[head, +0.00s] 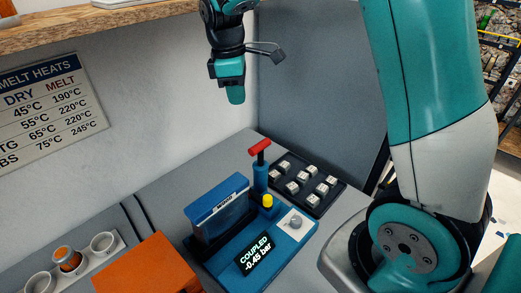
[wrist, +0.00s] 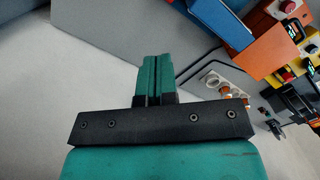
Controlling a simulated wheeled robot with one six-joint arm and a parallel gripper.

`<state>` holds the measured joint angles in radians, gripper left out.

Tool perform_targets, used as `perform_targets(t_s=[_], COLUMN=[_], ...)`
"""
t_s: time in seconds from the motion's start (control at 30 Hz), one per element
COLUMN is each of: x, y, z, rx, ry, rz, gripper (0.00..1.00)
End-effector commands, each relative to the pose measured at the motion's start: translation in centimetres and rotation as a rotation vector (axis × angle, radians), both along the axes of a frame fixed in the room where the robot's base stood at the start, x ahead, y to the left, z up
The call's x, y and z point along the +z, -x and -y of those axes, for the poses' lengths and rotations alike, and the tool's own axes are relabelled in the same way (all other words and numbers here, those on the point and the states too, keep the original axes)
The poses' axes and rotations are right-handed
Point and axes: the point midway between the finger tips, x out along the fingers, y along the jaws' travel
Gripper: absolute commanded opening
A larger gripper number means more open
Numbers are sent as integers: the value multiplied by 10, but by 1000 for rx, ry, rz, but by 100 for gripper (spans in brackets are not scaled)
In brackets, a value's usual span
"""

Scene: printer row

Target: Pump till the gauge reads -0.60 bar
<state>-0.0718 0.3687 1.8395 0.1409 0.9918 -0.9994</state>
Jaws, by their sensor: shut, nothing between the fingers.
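A blue pump station (head: 262,248) stands on the grey bench, with a small screen (head: 257,253) that reads "COUPLED -0.45 bar". At its back is a blue pump cylinder (head: 261,178) with a red T-handle (head: 259,147), raised on a dark rod. A yellow knob (head: 267,200) and a grey dial (head: 295,221) on a white plate sit beside it. My gripper (head: 236,97) is shut and empty, above and a little left of the red handle, clear of it. In the wrist view my shut fingers (wrist: 155,75) point at the bench and wall; the pump handle is not seen there.
A black tray of several light blocks (head: 306,184) lies right behind the pump. An upright blue-framed panel (head: 220,208) stands left of the handle. An orange box (head: 160,267) and a white cup holder (head: 103,243) are at front left. A wooden shelf (head: 95,28) hangs above.

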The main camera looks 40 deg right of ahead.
Motion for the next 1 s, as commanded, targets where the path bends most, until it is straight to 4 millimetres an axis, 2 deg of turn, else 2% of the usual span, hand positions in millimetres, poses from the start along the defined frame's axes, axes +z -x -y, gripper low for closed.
perform_targets(t_s=[0.2, 0.57, 0.67, 0.77, 0.87, 1.0], x=[19, 21, 21, 19, 13, 0], y=[-1, -1, 10, 41, 90, 167], z=[-2, -2, -11, -34, -67, -107], rx=[2, 0, -11, -47, -109, -214], ry=[0, -2, -15, -62, -147, -287], rz=[1, 1, 14, 49, 81, 78], gripper=[0, 0, 0, 0, 0, 0])
